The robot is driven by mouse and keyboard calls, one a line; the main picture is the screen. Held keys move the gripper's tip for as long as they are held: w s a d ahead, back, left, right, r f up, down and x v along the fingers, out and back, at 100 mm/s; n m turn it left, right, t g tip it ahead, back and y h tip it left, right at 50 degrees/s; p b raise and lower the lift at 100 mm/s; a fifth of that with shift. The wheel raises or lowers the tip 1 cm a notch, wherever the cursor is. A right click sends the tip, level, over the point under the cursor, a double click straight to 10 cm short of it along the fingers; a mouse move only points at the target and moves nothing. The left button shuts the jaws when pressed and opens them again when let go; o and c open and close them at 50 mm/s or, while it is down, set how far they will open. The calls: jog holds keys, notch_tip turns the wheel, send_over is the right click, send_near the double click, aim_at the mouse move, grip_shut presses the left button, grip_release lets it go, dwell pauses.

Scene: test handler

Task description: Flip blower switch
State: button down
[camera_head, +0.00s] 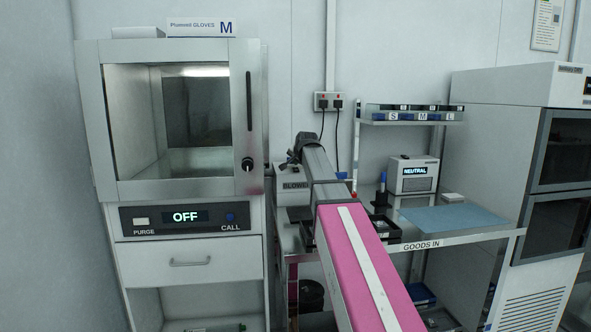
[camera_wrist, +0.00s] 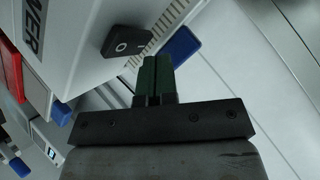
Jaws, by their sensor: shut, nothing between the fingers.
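The blower (camera_head: 291,185) is a pale box with "BLOWER" lettering on the bench, partly hidden behind my arm in the head view. In the wrist view the blower (camera_wrist: 88,38) fills the upper left, with part of its lettering showing. Its black rocker switch (camera_wrist: 128,41), marked O and I, is on the face near the top middle. My gripper (camera_wrist: 155,62) is shut and empty, its green fingertips just below and right of the switch. I cannot tell whether they touch it.
A blue part (camera_wrist: 181,45) sits right of the fingertips. A pass-through cabinet (camera_head: 256,230) with an OFF display stands left. The GOODS IN bench (camera_head: 470,238) holds a box reading NEUTRAL (camera_head: 414,175) and a blue mat (camera_head: 455,218). Wall sockets (camera_head: 328,101) with cables are above.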

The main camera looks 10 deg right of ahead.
jog(key=shift+f, duration=0.4)
dwell(0.3)
jog(key=shift+r, duration=0.15)
jog(key=shift+s+r, duration=0.1)
jog(key=shift+r, duration=0.55)
jog(key=shift+s+r, duration=0.2)
jog(key=shift+r, duration=1.05)
jog(key=shift+s+r, duration=0.15)
jog(key=shift+r, duration=1.05)
